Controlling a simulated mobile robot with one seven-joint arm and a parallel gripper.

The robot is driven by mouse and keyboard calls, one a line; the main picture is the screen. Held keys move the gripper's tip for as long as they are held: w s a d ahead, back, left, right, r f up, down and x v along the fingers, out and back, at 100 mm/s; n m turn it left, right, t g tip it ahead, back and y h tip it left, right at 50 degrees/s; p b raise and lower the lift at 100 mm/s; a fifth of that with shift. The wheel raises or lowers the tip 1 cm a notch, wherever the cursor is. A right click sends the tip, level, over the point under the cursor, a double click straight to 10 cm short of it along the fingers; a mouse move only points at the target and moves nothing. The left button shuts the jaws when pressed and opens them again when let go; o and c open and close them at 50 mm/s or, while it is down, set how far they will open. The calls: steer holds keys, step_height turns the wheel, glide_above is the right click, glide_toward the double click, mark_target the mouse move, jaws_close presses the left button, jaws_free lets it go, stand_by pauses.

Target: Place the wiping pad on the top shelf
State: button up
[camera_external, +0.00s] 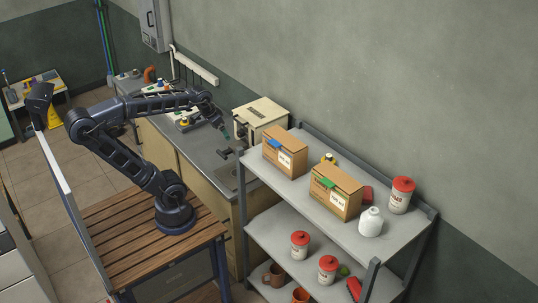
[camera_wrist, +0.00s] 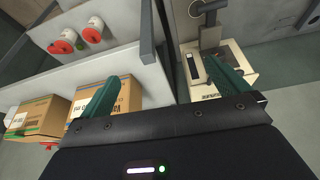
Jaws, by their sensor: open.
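My gripper (camera_external: 222,131) is above the counter (camera_external: 205,150), close to the cream box-shaped machine and left of the shelf unit. In the wrist view my gripper's two teal fingers (camera_wrist: 160,88) are spread apart with nothing held between them. The top shelf (camera_external: 295,178) is grey and carries boxes and containers. I cannot identify the wiping pad for certain. A small red item (camera_external: 367,194) lies on the top shelf, partly hidden behind a cardboard box; I cannot tell what it is.
Two cardboard boxes (camera_external: 285,152) (camera_external: 336,191), a white bottle (camera_external: 370,222) and a red-lidded jar (camera_external: 400,195) stand on the top shelf. Jars and mugs occupy the lower shelf (camera_external: 275,232). The cream machine (camera_external: 262,115) and sink tap (camera_external: 227,152) are near my gripper.

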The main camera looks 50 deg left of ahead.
steer(key=shift+n, duration=0.3)
steer(key=s+f, duration=0.1)
steer(key=s+a+f, duration=0.1)
steer(key=s+f, duration=0.1)
steer(key=s, duration=0.1)
steer(key=shift+a+f, duration=0.3)
stand_by(0.8)
